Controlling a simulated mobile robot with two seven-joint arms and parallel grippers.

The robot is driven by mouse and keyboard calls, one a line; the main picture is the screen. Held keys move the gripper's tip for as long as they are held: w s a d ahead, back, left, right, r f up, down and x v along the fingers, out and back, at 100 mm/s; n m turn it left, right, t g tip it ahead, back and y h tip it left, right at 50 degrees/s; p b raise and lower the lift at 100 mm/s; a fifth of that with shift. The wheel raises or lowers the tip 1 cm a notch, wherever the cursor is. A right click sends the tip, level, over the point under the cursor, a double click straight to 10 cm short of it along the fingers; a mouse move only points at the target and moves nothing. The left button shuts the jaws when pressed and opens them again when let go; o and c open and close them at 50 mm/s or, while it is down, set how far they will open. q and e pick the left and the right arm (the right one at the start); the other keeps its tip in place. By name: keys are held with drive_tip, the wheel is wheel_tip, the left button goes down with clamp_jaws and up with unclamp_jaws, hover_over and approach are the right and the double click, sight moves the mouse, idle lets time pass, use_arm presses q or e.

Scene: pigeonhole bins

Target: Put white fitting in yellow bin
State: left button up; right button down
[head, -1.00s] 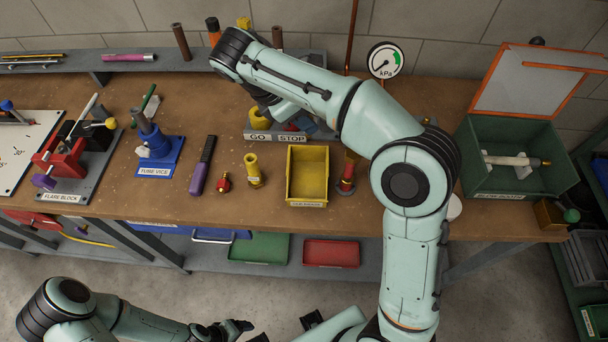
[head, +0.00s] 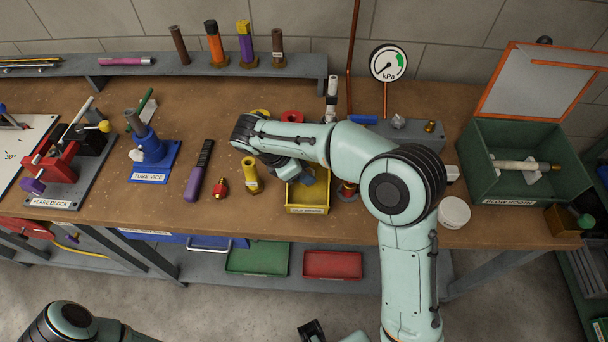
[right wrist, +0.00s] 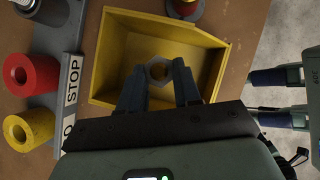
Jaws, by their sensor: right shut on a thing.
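The yellow bin (head: 309,209) stands at the front of the bench, open at the top. My right gripper (head: 303,178) is over it, partly hidden by its own arm. In the right wrist view the two dark fingers (right wrist: 159,82) reach over the bin's wall (right wrist: 118,45). A nut-shaped fitting (right wrist: 157,64), greyish in the shade, shows between the fingertips, inside the bin's outline. The gripper is shut on it. I cannot tell how far it is above the bin floor.
A yellow fitting (head: 252,175) and a small red one (head: 222,187) stand left of the bin. A red-topped fitting (head: 347,190) stands close on its right. The GO STOP holder (right wrist: 70,75) is behind it. A green bin (head: 535,195) is at the right.

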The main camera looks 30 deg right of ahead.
use_arm(q)
drive_tip(key=shift+s+f, duration=0.1)
use_arm(e)
drive_tip(key=shift+f, duration=0.7)
drive_tip(key=shift+f, duration=0.15)
drive_tip(key=c, duration=0.8)
unclamp_jaws()
drive_tip(key=shift+r, duration=0.3)
use_arm(q)
drive_tip(key=r+p, duration=0.1)
drive_tip(key=w+r+p, duration=0.1)
drive_tip(key=shift+w+r, duration=0.15)
drive_tip(key=shift+r, duration=0.15)
use_arm(e)
drive_tip(key=v, duration=1.1)
drive_tip(key=shift+a+r, duration=0.25)
drive_tip(key=shift+r, duration=0.05)
